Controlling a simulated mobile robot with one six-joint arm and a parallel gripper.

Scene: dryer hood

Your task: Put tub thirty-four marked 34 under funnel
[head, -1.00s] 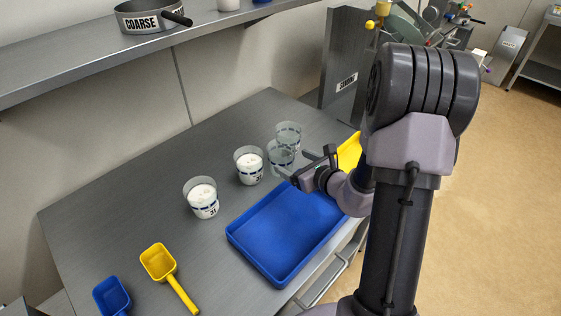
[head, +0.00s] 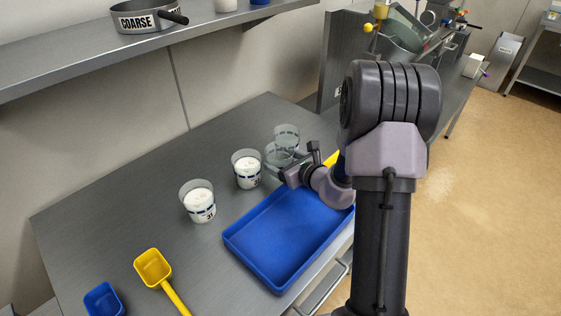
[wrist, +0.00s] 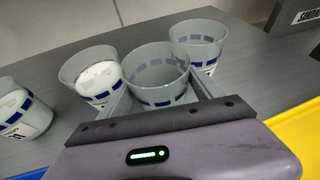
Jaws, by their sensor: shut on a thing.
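My gripper (head: 280,169) is shut around a clear, empty-looking tub (head: 275,154), which stands on or just above the steel bench. In the wrist view this tub (wrist: 155,75) sits between the two fingers; its number is not readable. Another clear tub (head: 287,134) stands just behind it and also shows at the upper right of the wrist view (wrist: 199,43). A tub with white contents (head: 246,170) stands to the left, and a second white-filled tub marked 31 (head: 198,203) is farther left. I cannot make out which tub is 34, nor a clear funnel.
A blue tray (head: 275,245) lies in front of the tubs. A yellow scoop (head: 153,267) and a blue scoop (head: 103,300) lie at the front left. A shelf with a COARSE pan (head: 146,16) hangs above. Equipment with yellow knobs (head: 380,12) stands at the back right.

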